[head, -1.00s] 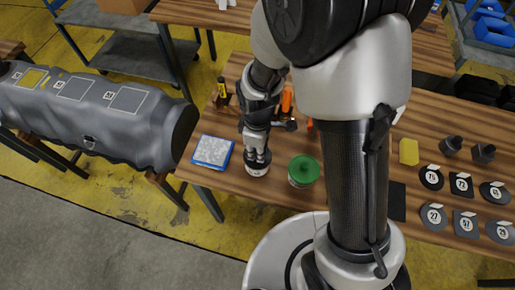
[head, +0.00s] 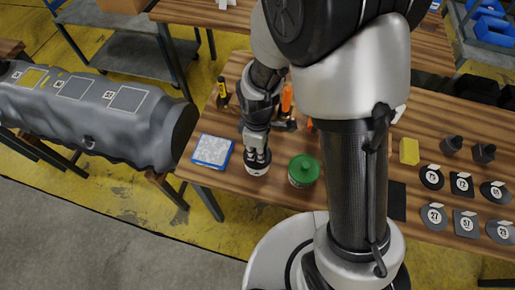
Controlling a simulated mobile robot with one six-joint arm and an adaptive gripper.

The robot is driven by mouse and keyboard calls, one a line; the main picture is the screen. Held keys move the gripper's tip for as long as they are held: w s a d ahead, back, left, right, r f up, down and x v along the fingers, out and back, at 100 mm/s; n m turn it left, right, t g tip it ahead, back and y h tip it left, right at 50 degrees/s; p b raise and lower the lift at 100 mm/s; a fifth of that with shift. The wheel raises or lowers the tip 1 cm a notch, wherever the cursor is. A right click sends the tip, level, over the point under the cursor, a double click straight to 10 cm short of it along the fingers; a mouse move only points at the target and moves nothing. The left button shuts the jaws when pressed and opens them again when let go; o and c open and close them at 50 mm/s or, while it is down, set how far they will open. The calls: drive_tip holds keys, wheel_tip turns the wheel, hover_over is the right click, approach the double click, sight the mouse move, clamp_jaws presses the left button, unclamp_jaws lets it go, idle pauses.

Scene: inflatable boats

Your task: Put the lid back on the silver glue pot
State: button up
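A small silver pot (head: 256,171) stands on the wooden table near its front edge, mostly hidden from above by my gripper. My gripper (head: 257,160) points down right over the pot, its fingertips at the pot's top. I cannot tell whether the fingers are open or closed on something. The pot's lid cannot be made out apart from the fingers and the pot. A second pot with a green lid (head: 304,167) stands just to the right, apart from the gripper.
A blue-edged box with a speckled top (head: 212,151) lies left of the gripper. A dark bottle with a yellow label (head: 222,91) and orange-handled tools (head: 287,98) stand behind. A yellow block (head: 409,151) and numbered dark patches (head: 463,222) lie right. A grey boat tube (head: 90,115) is far left.

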drive_tip(key=o, duration=0.9)
drive_tip(key=shift+o, duration=0.4)
drive_tip(key=o, duration=0.4)
drive_tip(key=shift+r+p, duration=2.85)
drive_tip(key=shift+r, duration=0.7)
drive_tip(key=shift+c, duration=0.2)
clamp_jaws()
